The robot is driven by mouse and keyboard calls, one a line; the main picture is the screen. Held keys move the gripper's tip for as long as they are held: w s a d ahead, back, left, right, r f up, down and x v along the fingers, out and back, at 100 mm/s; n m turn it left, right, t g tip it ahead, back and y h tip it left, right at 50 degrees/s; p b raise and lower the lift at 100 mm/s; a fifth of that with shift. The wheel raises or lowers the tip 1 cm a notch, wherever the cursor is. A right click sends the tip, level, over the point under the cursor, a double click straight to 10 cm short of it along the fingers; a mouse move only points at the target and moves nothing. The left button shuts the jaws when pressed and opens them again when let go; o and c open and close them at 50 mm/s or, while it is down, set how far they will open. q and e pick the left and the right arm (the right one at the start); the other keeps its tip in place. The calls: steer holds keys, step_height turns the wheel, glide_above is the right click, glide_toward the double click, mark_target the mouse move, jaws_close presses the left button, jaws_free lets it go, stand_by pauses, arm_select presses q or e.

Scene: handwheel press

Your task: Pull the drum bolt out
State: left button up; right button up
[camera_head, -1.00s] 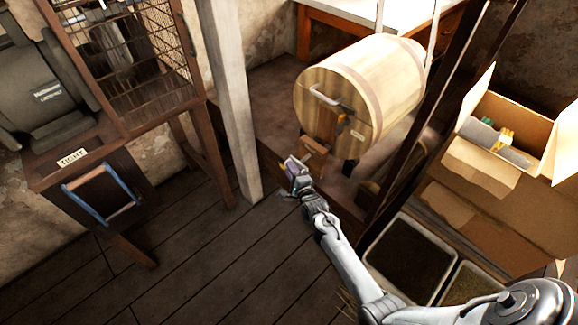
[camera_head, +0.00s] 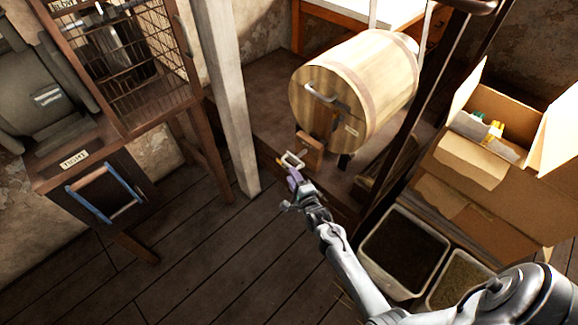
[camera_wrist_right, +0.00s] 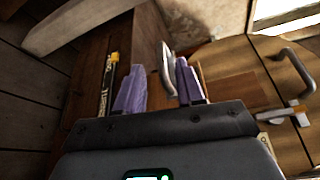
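The wooden drum (camera_head: 355,85) lies on its side, with a curved metal handle (camera_head: 321,95) on its round face. It also shows at the right of the wrist view (camera_wrist_right: 285,105). A small pale metal loop (camera_head: 292,160), apparently the drum bolt's pull, stands by the wooden block (camera_head: 310,147) below the drum's face. My right gripper (camera_head: 294,178) is just below the loop. In the wrist view its purple fingers (camera_wrist_right: 158,85) are apart, with the loop (camera_wrist_right: 168,70) showing between them, closer to the right finger. Contact cannot be told. My left gripper is out of view.
A wooden post (camera_head: 225,95) stands left of the drum. A cage cabinet (camera_head: 125,60) with a blue-framed opening is further left. A cardboard box (camera_head: 480,195) and soil-filled bins (camera_head: 403,250) are at right. The plank floor in front is clear.

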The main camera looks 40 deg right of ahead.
steer(key=shift+p+v, duration=0.75)
steer(key=shift+v, duration=1.65)
